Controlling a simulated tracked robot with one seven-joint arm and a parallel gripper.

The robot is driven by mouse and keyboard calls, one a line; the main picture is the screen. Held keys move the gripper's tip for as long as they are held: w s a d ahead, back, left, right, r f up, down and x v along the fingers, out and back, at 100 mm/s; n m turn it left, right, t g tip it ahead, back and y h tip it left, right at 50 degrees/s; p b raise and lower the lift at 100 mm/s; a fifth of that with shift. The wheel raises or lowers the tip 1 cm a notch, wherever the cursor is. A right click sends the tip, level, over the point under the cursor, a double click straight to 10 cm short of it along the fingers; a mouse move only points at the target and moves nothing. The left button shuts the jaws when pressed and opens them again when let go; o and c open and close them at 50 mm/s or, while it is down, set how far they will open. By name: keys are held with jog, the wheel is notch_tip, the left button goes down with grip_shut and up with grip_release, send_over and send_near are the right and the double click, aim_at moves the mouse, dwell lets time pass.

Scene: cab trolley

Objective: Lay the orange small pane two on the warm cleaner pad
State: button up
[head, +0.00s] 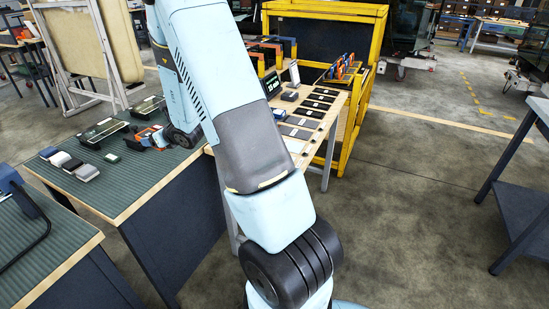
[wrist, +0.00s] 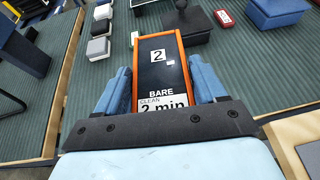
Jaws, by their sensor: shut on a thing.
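My gripper (wrist: 160,72) is shut on the orange small pane two (wrist: 158,62), seen in the wrist view. The pane has an orange rim, a dark face and labels reading "2", "BARE", "CLEAN" and "2 min". A blue finger stands at each side of it. It is held over the green ribbed bench top (wrist: 90,110). In the head view an orange and blue patch above the green bench (head: 122,187) may be the gripper and pane; my arm partly hides that area. I cannot tell which object is the warm cleaner pad.
Dark glassy panes (head: 102,130) lie farther back. A wooden table (head: 325,128) beside it carries rows of dark flat pieces and racks. A yellow frame (head: 372,55) stands behind it.

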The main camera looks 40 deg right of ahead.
jog(key=s+d+r, duration=0.1)
jog(key=s+d, duration=0.6)
jog(key=d, duration=0.4)
jog(key=s+d+r, duration=0.1)
jog(key=s+d, duration=0.6)
jog(key=d, duration=0.3)
jog(key=s+d+n+y, duration=0.1)
jog(key=s+d, duration=0.3)
jog(key=s, duration=0.7)
jog(key=s+d, duration=0.4)
jog(key=s, duration=0.7)
jog(key=w+d+f, duration=0.1)
jog(key=w+f, duration=0.1)
jog(key=w, duration=0.2)
jog(key=w+d+f, duration=0.2)
jog(key=w+f, duration=0.1)
jog(key=w, duration=0.1)
jog(key=w+d+f, duration=0.2)
jog(key=w+f, duration=0.1)
jog(key=shift+w, duration=0.4)
jog(key=shift+w+d+f, duration=0.2)
jog(key=shift+w+f, duration=0.35)
jog(key=shift+f, duration=1.7)
